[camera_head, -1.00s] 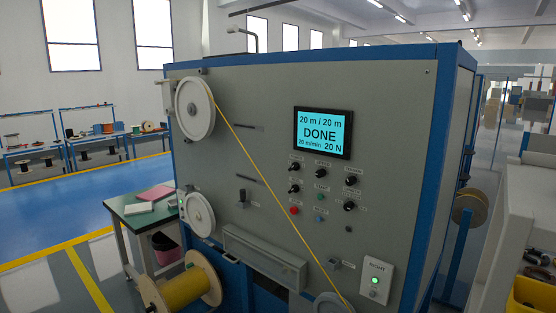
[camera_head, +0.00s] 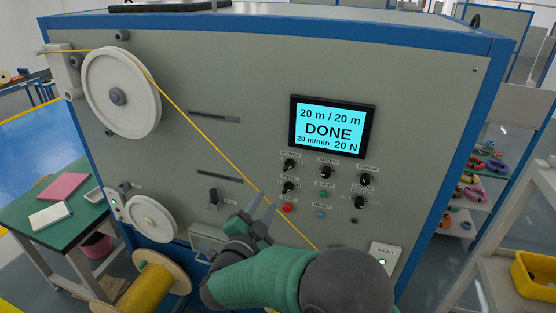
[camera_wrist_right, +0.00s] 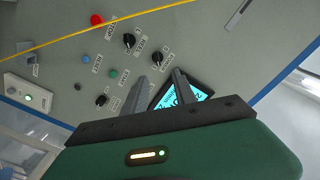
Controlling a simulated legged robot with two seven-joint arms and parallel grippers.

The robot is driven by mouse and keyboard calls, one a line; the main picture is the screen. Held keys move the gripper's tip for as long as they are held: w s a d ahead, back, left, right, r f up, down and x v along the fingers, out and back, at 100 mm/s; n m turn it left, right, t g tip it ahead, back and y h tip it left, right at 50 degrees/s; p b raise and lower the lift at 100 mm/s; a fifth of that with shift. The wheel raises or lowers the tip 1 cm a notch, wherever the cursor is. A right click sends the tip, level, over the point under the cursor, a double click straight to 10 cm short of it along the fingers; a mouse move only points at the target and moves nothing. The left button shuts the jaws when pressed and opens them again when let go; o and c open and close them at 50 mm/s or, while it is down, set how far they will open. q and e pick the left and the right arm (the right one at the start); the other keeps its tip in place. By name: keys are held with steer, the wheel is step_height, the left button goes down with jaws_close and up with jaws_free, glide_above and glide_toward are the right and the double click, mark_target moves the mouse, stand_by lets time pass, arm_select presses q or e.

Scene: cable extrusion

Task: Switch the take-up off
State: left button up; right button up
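The control panel (camera_head: 240,150) has several black rotary knobs, a left upper knob (camera_head: 289,165), a left lower knob (camera_head: 289,187) and a right lower knob (camera_head: 360,203) among them. Their labels are too small to read surely, so I cannot tell which is the take-up switch. The screen (camera_head: 328,127) reads DONE, 20 m / 20 m. My right gripper (camera_head: 263,205) is open and empty, in front of the panel, left of the red button (camera_head: 287,207). In the right wrist view its fingers (camera_wrist_right: 160,90) are apart, with knobs (camera_wrist_right: 128,41) beyond them. My left gripper is out of view.
Yellow cable (camera_head: 200,128) runs from the upper wheel (camera_head: 120,92) diagonally down across the panel, close to my right gripper. A yellow spool (camera_head: 146,290) stands at lower left, beside a green table (camera_head: 90,215). A RIGHT button box (camera_head: 383,258) is at lower right.

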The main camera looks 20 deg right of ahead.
steer(key=p, duration=0.3)
glide_toward(287, 170)
steer(key=p+x, duration=0.1)
steer(key=x, duration=0.1)
steer(key=p+x, duration=0.1)
steer(key=x, duration=0.4)
steer(key=shift+w+r+p, duration=0.25)
steer(key=shift+p, duration=0.15)
steer(key=shift+w, duration=0.3)
steer(key=shift+w+r, duration=0.1)
steer(key=shift+r, duration=0.05)
steer(key=shift+d, duration=0.5)
steer(key=shift+w+d+f, duration=0.1)
steer(key=shift+d+f, duration=0.15)
steer(key=shift+d, duration=0.15)
steer(key=c, duration=0.7)
steer(key=shift+a+f, duration=0.1)
steer(key=shift+a, duration=0.35)
jaws_close()
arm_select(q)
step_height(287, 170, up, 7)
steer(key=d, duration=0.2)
